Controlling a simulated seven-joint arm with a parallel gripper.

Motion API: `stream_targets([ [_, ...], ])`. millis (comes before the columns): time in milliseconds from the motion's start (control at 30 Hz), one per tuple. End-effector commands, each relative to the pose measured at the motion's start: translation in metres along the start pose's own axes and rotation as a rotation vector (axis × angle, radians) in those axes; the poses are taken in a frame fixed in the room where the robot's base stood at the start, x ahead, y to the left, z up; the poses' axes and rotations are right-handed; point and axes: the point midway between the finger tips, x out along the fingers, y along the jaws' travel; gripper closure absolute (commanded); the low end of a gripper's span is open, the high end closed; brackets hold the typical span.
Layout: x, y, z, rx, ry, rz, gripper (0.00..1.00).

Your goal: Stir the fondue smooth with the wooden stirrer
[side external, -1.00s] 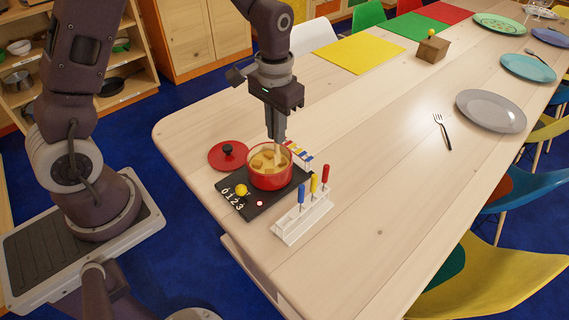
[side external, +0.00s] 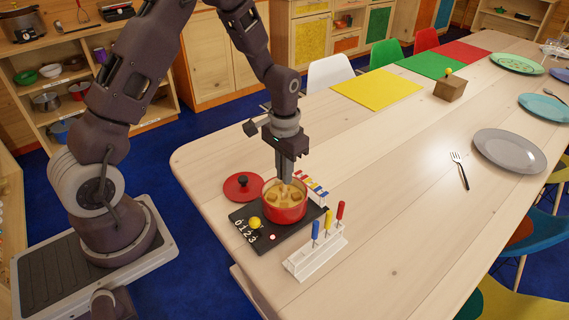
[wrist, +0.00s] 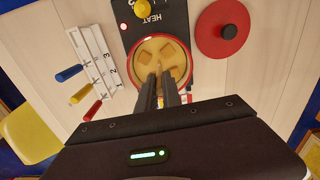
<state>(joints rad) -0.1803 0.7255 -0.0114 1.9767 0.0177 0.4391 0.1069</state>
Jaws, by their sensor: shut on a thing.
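The red pot (side external: 286,214) sits on the black hot plate (side external: 246,232), filled with yellow fondue (side external: 272,190) that holds several darker chunks. The chunks also show in the fondue in the wrist view (wrist: 150,55). My gripper (side external: 285,181) points down over the pot, with its fingertips at about rim height. It is shut on the wooden stirrer, which is mostly hidden by the fingers and the fondue. In the wrist view my gripper (wrist: 163,88) reaches over the near rim of the pot.
A red lid (side external: 243,187) lies beside the hot plate, which has a yellow knob (side external: 255,223). A white rack (side external: 315,258) with blue, yellow and red-handled forks stands close by. A wooden block (side external: 450,89), a grey plate (side external: 508,151) and a fork (side external: 460,171) are farther off.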

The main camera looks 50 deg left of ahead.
Motion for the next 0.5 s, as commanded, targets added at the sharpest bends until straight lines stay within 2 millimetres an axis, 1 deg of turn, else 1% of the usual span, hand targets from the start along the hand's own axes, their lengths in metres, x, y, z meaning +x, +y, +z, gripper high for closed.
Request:
stream_targets([
  [167, 0.0059, 0.0001, 0.0002, 0.000, 0.000, 0.000, 1.00],
  [433, 0.0063, 0.0001, 0.0002, 0.000, 0.000, 0.000, 1.00],
  [500, 0.0062, -0.0002, 0.0038, -0.001, 0.000, 0.000, 1.00],
])
